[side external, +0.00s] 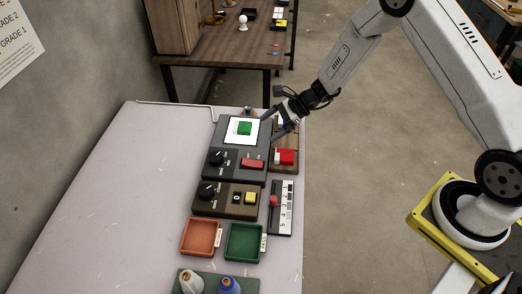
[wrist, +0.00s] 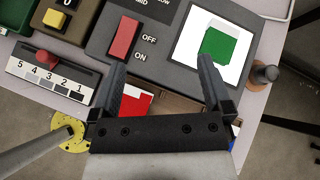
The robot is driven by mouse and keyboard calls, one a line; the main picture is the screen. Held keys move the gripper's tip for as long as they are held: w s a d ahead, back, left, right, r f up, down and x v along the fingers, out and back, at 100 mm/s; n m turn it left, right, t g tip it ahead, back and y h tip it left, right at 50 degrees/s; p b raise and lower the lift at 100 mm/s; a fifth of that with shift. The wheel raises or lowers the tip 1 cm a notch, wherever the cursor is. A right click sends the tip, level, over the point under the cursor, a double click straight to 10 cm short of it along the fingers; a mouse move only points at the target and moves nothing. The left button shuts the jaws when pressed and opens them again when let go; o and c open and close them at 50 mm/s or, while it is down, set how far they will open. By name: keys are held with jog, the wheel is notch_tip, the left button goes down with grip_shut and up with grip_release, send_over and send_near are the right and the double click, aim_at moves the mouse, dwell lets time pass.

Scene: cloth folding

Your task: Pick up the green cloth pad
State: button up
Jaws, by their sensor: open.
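The green cloth pad (side external: 244,128) lies on a white square (side external: 233,139) on a dark grey panel. The pad also shows in the wrist view (wrist: 222,46), at the upper right, with a pale strip along its far side. My gripper (side external: 270,125) is to the right of the pad in the side view, over the panel's right edge. In the wrist view my gripper (wrist: 161,62) has its two fingers spread apart with nothing between them. The pad is just beyond the right fingertip there. I cannot tell the exact height of the fingers above the panel.
The panel has a red switch (side external: 252,163) and a black knob. A red-and-white block (side external: 285,157) sits below my gripper. A numbered slider (side external: 281,205), an orange tray (side external: 187,250) and a green tray (side external: 231,255) are nearer. The table's left side (side external: 130,190) is clear.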

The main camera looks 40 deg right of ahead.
aim_at(244, 126)
jog(key=w+d+f+m+t, duration=0.2)
jog(key=w+m, duration=0.1)
jog(key=w+d+f+m+t, duration=0.1)
jog(key=w+f+m, duration=0.1)
jog(key=shift+w+f+t, duration=0.1)
jog(key=shift+t, duration=0.3)
jog(key=shift+w+d+f+m+t, duration=0.35)
jog(key=shift+w+m+t, duration=0.15)
jog(key=shift+m, duration=0.1)
jog(key=shift+x, duration=1.3)
jog(key=shift+a, duration=0.1)
jog(key=shift+x, duration=2.55)
jog(key=shift+r, duration=0.1)
jog(key=c, duration=1.3)
jog(key=shift+o, duration=0.2)
